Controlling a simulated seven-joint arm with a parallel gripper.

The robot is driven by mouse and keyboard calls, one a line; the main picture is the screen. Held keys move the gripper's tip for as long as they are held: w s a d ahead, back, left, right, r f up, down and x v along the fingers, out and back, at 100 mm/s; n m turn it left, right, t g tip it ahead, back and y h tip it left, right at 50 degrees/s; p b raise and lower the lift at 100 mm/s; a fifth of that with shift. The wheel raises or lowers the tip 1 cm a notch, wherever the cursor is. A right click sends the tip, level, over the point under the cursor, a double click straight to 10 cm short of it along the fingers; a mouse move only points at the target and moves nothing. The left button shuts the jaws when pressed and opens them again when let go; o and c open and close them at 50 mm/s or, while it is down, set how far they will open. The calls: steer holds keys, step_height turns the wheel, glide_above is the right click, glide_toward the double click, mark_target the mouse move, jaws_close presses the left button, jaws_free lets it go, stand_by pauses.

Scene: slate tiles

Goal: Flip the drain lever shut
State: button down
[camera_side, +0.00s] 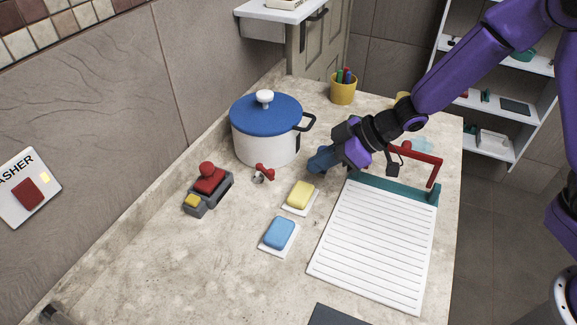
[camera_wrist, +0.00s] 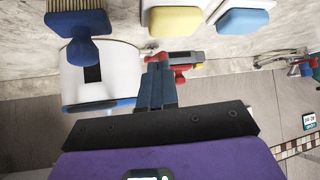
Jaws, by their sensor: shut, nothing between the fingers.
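A small red lever (camera_side: 265,171) on a grey round fitting sits on the counter in front of the blue-lidded white pot (camera_side: 262,142); I take it as the drain lever. Its exact angle is too small to tell. My gripper (camera_side: 321,160) is shut and empty, to the right of the lever and apart from it in the side view. In the wrist view my closed fingers (camera_wrist: 158,70) overlap the view of red parts behind them, so contact is unclear there. The pot also shows in the wrist view (camera_wrist: 125,75).
A red-and-grey device (camera_side: 208,187) stands left of the lever. Yellow (camera_side: 300,195) and blue (camera_side: 279,233) sponges lie in front. A ribbed white board (camera_side: 375,240) with a raised red bar (camera_side: 418,154) is at right. A blue-handled brush (camera_wrist: 82,48) shows in the wrist view.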

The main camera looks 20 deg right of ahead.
mark_target(265, 169)
steer(key=a, duration=0.1)
steer(key=w+a+f, duration=0.1)
steer(key=a, duration=0.1)
steer(key=w+a+f, duration=0.1)
steer(key=shift+w+a+f, duration=0.25)
steer(key=shift+a, duration=0.05)
steer(key=shift+w+a, duration=0.3)
steer(key=shift+a, duration=0.25)
steer(key=shift+s+a, duration=0.35)
steer(key=shift+a, duration=0.25)
steer(key=shift+s+a, duration=0.2)
steer(key=shift+a, duration=0.25)
steer(key=shift+s+a, duration=0.2)
steer(key=shift+a, duration=0.85)
steer(key=shift+a, duration=0.1)
stand_by(1.2)
